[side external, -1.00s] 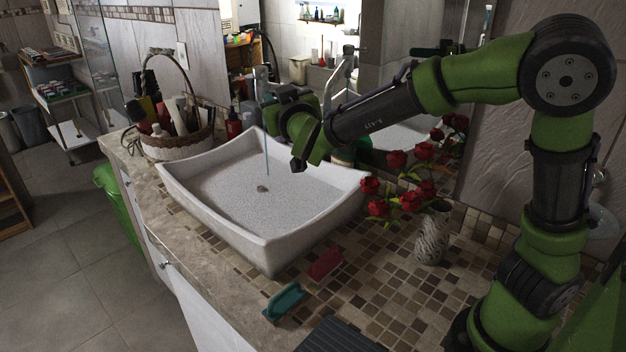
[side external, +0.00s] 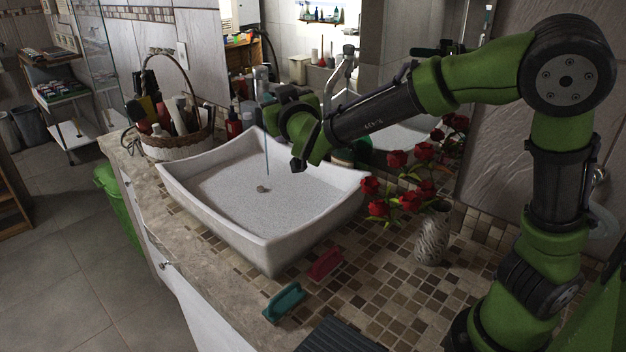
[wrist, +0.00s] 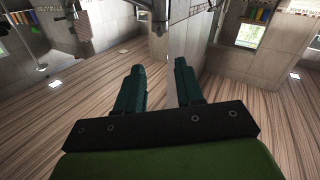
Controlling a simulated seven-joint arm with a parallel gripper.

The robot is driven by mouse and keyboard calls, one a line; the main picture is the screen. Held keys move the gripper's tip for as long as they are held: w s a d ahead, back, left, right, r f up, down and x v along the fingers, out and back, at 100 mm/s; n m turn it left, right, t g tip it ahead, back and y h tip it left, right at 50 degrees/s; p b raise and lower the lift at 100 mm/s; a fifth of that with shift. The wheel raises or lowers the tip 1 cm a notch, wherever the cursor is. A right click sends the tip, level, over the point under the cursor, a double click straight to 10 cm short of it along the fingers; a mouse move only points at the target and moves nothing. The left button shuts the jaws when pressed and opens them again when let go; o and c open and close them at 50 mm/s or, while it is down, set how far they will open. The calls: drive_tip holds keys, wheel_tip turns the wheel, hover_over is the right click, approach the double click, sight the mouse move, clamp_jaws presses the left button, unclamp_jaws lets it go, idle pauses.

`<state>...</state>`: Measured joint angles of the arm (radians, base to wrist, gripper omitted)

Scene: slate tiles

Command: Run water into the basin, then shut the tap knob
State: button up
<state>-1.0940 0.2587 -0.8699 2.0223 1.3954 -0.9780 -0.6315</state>
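The white basin (side external: 215,210) stands on the counter. A thin blue stream of water (side external: 267,155) falls into it, beside the small drain (side external: 263,188). The grey tap (side external: 261,84) rises behind the basin, partly behind my arm. I cannot make out its knob. My gripper (side external: 298,163) hangs over the basin's back right part, to the right of the stream and apart from it. In the wrist view my gripper's two dark teal fingers (wrist: 158,70) stand apart with nothing between them. I cannot tell the water level in the basin.
Red flowers in a patterned vase (side external: 432,235) stand right of the basin, close under my arm. A wicker basket (side external: 175,143) of bottles and a red bottle (side external: 233,126) stand behind left. A teal-handled item (side external: 285,302) and a red one (side external: 325,263) lie in front.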

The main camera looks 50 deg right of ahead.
sight(265, 78)
idle(0.5)
drive_tip(key=x, duration=1.6)
drive_tip(key=shift+w+d, duration=0.1)
drive_tip(key=shift+w, duration=0.1)
drive_tip(key=shift+c, duration=0.5)
clamp_jaws()
